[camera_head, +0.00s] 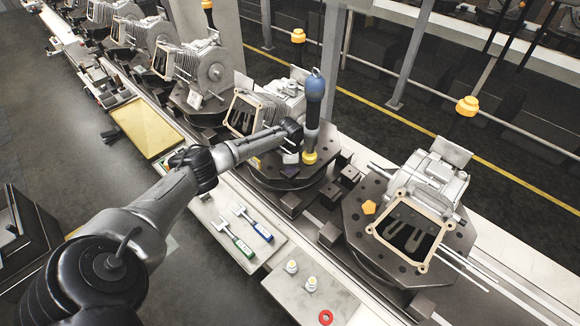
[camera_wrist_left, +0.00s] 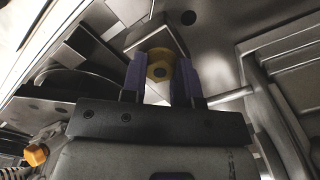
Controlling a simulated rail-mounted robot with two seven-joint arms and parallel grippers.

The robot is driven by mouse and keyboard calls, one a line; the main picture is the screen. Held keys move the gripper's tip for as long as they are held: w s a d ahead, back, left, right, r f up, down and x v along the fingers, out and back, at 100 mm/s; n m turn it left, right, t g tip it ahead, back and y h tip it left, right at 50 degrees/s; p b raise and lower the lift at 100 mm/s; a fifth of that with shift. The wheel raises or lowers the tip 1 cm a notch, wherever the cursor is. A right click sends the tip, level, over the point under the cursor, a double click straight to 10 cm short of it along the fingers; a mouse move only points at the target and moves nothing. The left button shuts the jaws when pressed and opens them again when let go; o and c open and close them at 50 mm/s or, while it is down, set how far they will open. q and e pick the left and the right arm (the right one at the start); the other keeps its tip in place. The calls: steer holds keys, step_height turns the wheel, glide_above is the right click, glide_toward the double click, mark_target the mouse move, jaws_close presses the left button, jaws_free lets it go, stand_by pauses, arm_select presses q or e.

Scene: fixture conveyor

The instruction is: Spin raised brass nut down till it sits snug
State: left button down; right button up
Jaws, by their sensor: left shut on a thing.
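The brass nut (camera_wrist_left: 160,66) shows in the left wrist view as a yellow hexagon with a dark centre. It sits between the two purple finger pads of my left gripper (camera_wrist_left: 166,78), which is shut on it. In the head view the left gripper (camera_head: 291,157) is low over the dark round fixture plate (camera_head: 268,184), in front of a grey finned housing (camera_head: 285,97). My right gripper is not in view.
Another orange nut (camera_wrist_left: 36,155) shows at lower left in the wrist view. The right fixture carries a housing and a yellow nut (camera_head: 369,207). Hand tools lie on the front tray (camera_head: 215,207).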

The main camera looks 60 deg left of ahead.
arm_select(q)
steer(key=m, duration=0.3)
steer(key=shift+m, duration=0.3)
steer(key=c, duration=1)
jaws_free()
steer(key=shift+c, duration=0.2)
